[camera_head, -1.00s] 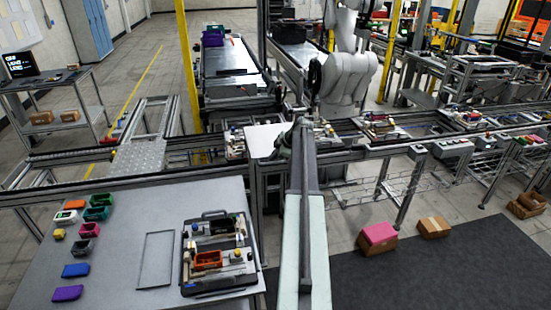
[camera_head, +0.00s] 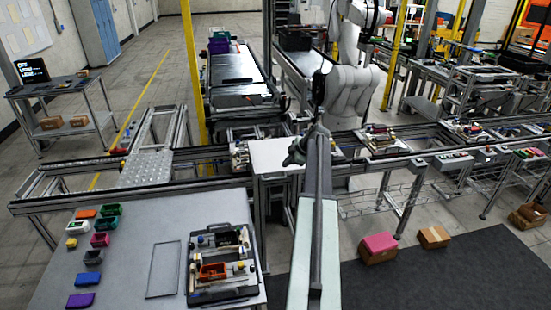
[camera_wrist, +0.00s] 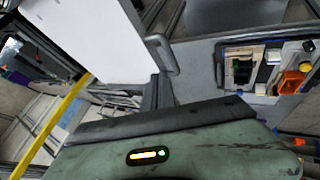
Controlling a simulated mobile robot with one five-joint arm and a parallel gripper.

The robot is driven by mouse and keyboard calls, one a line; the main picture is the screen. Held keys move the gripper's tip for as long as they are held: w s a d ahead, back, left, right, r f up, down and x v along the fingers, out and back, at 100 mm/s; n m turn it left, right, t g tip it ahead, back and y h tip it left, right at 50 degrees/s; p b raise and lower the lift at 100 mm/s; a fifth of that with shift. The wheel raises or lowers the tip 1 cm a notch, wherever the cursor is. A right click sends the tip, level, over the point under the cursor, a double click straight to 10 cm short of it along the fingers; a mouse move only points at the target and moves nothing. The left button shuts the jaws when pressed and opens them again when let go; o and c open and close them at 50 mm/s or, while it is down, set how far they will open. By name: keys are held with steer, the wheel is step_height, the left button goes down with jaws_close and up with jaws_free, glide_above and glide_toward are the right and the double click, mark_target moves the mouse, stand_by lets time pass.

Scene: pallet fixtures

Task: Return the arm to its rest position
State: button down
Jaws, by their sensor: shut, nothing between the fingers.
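My arm (camera_head: 318,220) stretches straight ahead from the bottom of the head view, between the grey table and the dark mat. My gripper (camera_head: 297,152) is at its far end, beside a white panel by the conveyor rail; its fingers are small and dark there. In the wrist view, my gripper (camera_wrist: 158,92) shows as dark fingers, shut and empty, pointing away beyond the green-grey wrist housing. The white panel (camera_wrist: 85,35) is at upper left in that view. I see nothing held.
A grey table (camera_head: 130,270) at left carries coloured bins and a pallet fixture (camera_head: 220,292) with an orange bin. Conveyor rails (camera_head: 400,153) cross ahead, with a white robot arm (camera_head: 347,90) behind. Cardboard boxes (camera_head: 433,237) lie on the floor at right, beside the open dark mat.

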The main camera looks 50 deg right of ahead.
steer(key=w+a+f+n+y+b, duration=0.1)
steer(key=w+a+f+n+b, duration=0.15)
steer(key=w+a, duration=0.65)
steer(key=w+a+f+n+y+b, duration=0.1)
steer(key=w+a+f+b, duration=0.35)
steer(key=a, duration=0.75)
steer(key=w+a+f+n+g+b, duration=0.1)
steer(key=a+f+b, duration=0.15)
steer(key=a, duration=0.85)
steer(key=w+a+f+n+g+b, duration=0.1)
steer(key=a+f, duration=0.2)
steer(key=a, duration=0.8)
steer(key=s+a+f+m+g+b, duration=0.1)
steer(key=s+a+f+b, duration=0.2)
steer(key=a, duration=0.4)
steer(key=s+a+f+m+g+b, duration=0.1)
steer(key=s+a+f, duration=0.1)
steer(key=s+a, duration=0.45)
steer(key=s+a+f+m+g+b, duration=0.1)
steer(key=s+a+f+g+b, duration=0.15)
steer(key=a, duration=0.65)
steer(key=s+d+f+m+h, duration=0.1)
steer(key=s+d+m+h, duration=0.1)
steer(key=s+m, duration=0.7)
steer(key=m+g, duration=0.1)
steer(key=m, duration=0.2)
steer(key=shift+s+d+f+h, duration=0.2)
steer(key=shift+s+h, duration=0.1)
steer(key=shift+s, duration=0.05)
